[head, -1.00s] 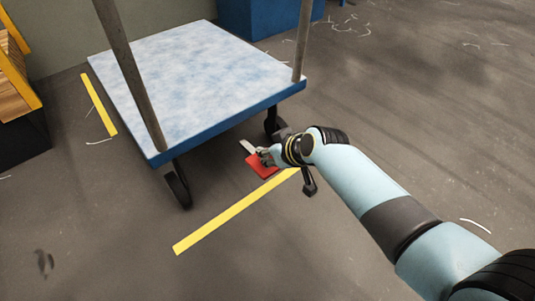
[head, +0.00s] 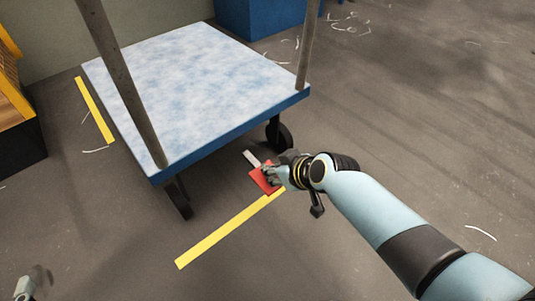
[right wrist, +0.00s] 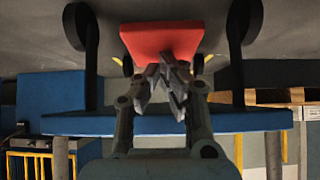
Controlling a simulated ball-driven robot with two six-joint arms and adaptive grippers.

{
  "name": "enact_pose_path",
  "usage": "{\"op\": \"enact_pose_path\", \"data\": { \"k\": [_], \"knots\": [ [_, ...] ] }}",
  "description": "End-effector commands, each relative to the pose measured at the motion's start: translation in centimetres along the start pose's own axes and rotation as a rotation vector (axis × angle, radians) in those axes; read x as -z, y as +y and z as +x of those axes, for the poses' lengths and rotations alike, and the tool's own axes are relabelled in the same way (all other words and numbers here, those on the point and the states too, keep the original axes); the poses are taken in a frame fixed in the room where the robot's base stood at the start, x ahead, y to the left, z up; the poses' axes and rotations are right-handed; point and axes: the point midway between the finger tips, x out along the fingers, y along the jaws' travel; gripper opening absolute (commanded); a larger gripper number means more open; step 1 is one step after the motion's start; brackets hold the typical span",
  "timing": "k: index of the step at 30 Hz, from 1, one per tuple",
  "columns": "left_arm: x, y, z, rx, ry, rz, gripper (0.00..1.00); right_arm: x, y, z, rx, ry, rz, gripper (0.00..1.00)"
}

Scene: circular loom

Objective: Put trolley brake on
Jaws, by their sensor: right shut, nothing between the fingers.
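The trolley (head: 190,85) has a blue-white deck, grey posts and dark castors. A red brake pedal (head: 260,182) on a pale grey bar (head: 252,158) sticks out low at its near side. My right gripper (head: 270,173) is shut and empty at the pedal, its fingers over the pedal's right part. In the right wrist view, which looks upside down, the red pedal (right wrist: 160,38) lies just beyond the closed fingertips (right wrist: 168,72). I cannot tell whether they touch. A small pale part, seemingly of my left gripper (head: 25,288), shows at the bottom left; its fingers are unclear.
Yellow floor strips (head: 225,232) run beside the trolley. A blue box (head: 255,18) stands behind it. A dark and yellow rack (head: 18,110) with wood is at the left. The floor at the right is mostly clear.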

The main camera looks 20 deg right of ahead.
Motion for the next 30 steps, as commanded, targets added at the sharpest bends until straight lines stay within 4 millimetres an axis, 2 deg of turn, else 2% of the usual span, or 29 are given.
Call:
{"op": "enact_pose_path", "data": {
  "k": [1,3,15,30],
  "knots": [
    [0.9,0.0,0.5,0.000,0.039,0.003,0.40,-1.1,-0.1,0.4,0.004,-0.013,0.001,0.00],
    [1.9,-0.1,0.9,0.000,0.080,0.007,0.40,-1.5,-0.1,0.7,0.003,-0.013,0.001,0.00],
    [7.6,-0.2,2.3,-0.001,0.298,0.028,0.40,-2.6,0.0,1.9,0.002,-0.009,0.000,0.00],
    [7.9,-0.2,2.4,-0.001,0.306,0.029,0.40,-2.4,0.0,1.8,0.002,-0.007,0.000,0.00]
  ]
}}
